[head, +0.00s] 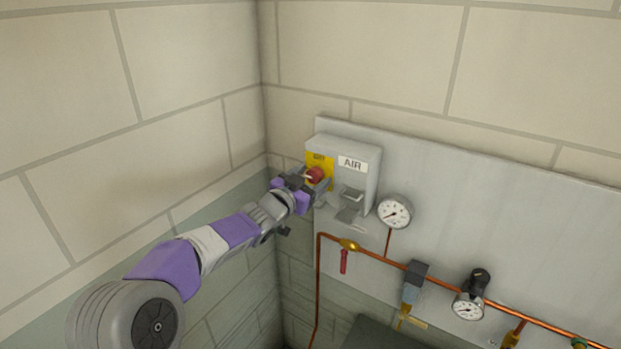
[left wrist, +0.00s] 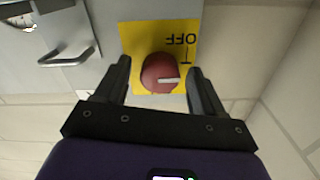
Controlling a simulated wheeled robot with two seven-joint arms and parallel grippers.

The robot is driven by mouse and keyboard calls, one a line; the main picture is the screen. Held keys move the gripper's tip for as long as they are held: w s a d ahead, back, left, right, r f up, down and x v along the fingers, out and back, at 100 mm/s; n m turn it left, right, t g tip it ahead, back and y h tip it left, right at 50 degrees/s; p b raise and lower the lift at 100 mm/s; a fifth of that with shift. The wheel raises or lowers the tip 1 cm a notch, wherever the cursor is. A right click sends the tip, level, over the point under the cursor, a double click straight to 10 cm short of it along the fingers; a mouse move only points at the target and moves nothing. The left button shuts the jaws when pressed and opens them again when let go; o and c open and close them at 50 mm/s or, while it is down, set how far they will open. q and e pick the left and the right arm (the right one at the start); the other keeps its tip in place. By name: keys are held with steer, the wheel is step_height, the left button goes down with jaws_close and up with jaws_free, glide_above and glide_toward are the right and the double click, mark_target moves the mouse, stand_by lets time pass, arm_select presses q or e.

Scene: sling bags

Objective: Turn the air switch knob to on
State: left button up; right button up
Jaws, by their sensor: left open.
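The air switch is a grey box (head: 368,189) labelled AIR, with a yellow plate (head: 326,161) and a round red knob (head: 315,174) on it. In the left wrist view the red knob (left wrist: 158,68) has a white mark pointing right in the picture. The word OFF shows upside down on the yellow plate (left wrist: 143,36). My left gripper (head: 313,184) is at the knob. In the left wrist view its open fingers (left wrist: 162,78) stand on either side of the knob. I cannot tell whether they touch it. My right gripper is out of view.
A metal handle (head: 351,199) sticks out of the box just right of the knob. A pressure gauge (head: 394,212), copper pipe (head: 383,260) and a red-handled valve (head: 344,262) are on the panel nearby. A block wall (head: 190,110) stands close on the left.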

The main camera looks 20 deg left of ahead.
arm_select(q)
steer(key=c, duration=1.1)
steer(key=shift+o, duration=0.2)
steer(key=m+b, duration=0.2)
steer(key=m, duration=0.1)
steer(key=shift+f+b, duration=0.1)
steer(key=shift+b, duration=0.2)
steer(key=m+b, duration=0.2)
steer(key=m, duration=0.3)
steer(key=m+b, duration=0.2)
steer(key=m, duration=0.3)
steer(key=shift+m+b, duration=0.8)
steer(key=shift+m, duration=1.6)
